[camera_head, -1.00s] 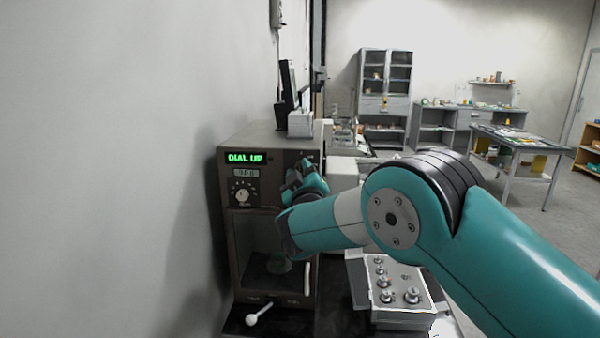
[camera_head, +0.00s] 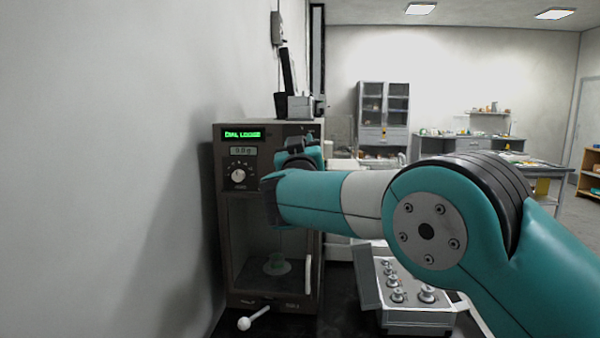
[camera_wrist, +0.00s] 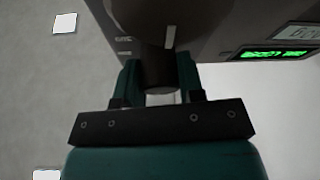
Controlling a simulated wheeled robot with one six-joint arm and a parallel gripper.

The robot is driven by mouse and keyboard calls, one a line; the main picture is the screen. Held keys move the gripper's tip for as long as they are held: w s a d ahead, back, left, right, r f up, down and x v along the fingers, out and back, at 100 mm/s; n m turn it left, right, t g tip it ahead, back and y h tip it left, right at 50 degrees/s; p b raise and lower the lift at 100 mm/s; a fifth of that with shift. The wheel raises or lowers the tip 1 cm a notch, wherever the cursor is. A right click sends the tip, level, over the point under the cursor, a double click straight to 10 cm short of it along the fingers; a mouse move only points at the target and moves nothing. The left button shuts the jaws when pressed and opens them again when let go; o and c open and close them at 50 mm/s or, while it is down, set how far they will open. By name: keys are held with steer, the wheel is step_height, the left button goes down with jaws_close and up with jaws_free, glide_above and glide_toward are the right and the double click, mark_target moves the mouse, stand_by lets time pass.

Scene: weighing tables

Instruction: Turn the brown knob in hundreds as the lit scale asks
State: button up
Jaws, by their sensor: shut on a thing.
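The lit scale is a dark brown cabinet (camera_head: 222,250) against the left wall, with a green lit display (camera_head: 242,134) that appears to read "DIAL LOOSE". Below it are a small grey readout (camera_head: 243,151), seemingly 0.0 g, and a pale dial (camera_head: 238,175). In the wrist view, my gripper (camera_wrist: 160,92) is shut on the brown knob (camera_wrist: 158,72), with one teal finger on each side. A light line marks the knob and the panel above it. In the head view my arm hides the knob.
A grey case with several metal weights (camera_head: 398,295) stands right of the scale, under my arm. A white-balled lever (camera_head: 244,323) sticks out at the cabinet's foot. A dark device and grey box (camera_head: 300,106) stand on top. The wall is close on the left.

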steer(key=shift+f+m+h+b, duration=0.2)
steer(key=shift+m+h+b, duration=0.6)
steer(key=shift+m+b, duration=0.45)
steer(key=shift+r+m+b, duration=0.15)
steer(key=shift+m+b, duration=0.2)
steer(key=shift+m, duration=0.1)
steer(key=shift+r+h, duration=0.1)
steer(key=shift+h, duration=0.3)
steer(key=o, duration=0.9)
steer(key=shift+s, duration=0.1)
steer(key=shift+s+f+b, duration=0.25)
steer(key=shift+b, duration=0.15)
steer(key=shift+b+v, duration=3.75)
steer(key=shift+v, duration=4.6)
